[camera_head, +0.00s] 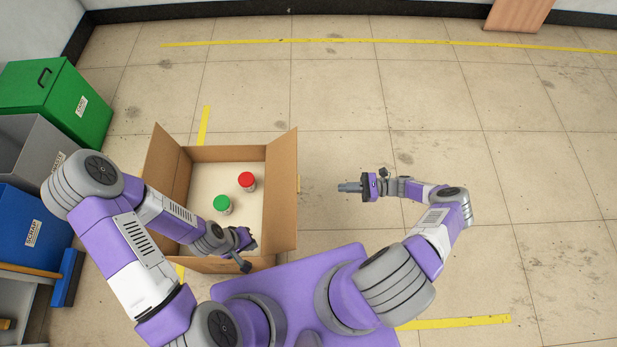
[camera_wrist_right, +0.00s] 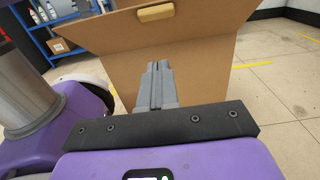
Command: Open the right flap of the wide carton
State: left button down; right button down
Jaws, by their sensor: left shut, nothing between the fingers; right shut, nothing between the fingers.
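The wide carton (camera_head: 228,153) stands on the floor left of centre in the head view, its top open. Its right flap (camera_head: 284,190) stands up and leans outward, and its left flap (camera_head: 166,160) also leans outward. In the right wrist view the right flap (camera_wrist_right: 190,32) carries a tan tab (camera_wrist_right: 155,12) near its top edge. My right gripper (camera_head: 342,187) is shut and empty, right of the carton, pointing at the flap with a gap between. My left gripper (camera_head: 250,245) is shut and empty at the carton's near right corner; whether it touches is unclear.
Green (camera_head: 85,105), grey (camera_head: 40,140) and blue (camera_head: 30,225) bins line the left. A blue shelf (camera_wrist_right: 50,30) shows in the wrist view. Floor to the right is clear.

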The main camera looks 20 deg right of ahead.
pick_arm(q)
jog(key=shift+r+p, duration=0.35)
jog(key=shift+r, duration=0.05)
pick_arm(e)
jog(key=r+x, duration=0.2)
jog(key=x, duration=1)
jog(key=shift+a+r, duration=0.25)
jog(key=shift+r, duration=0.15)
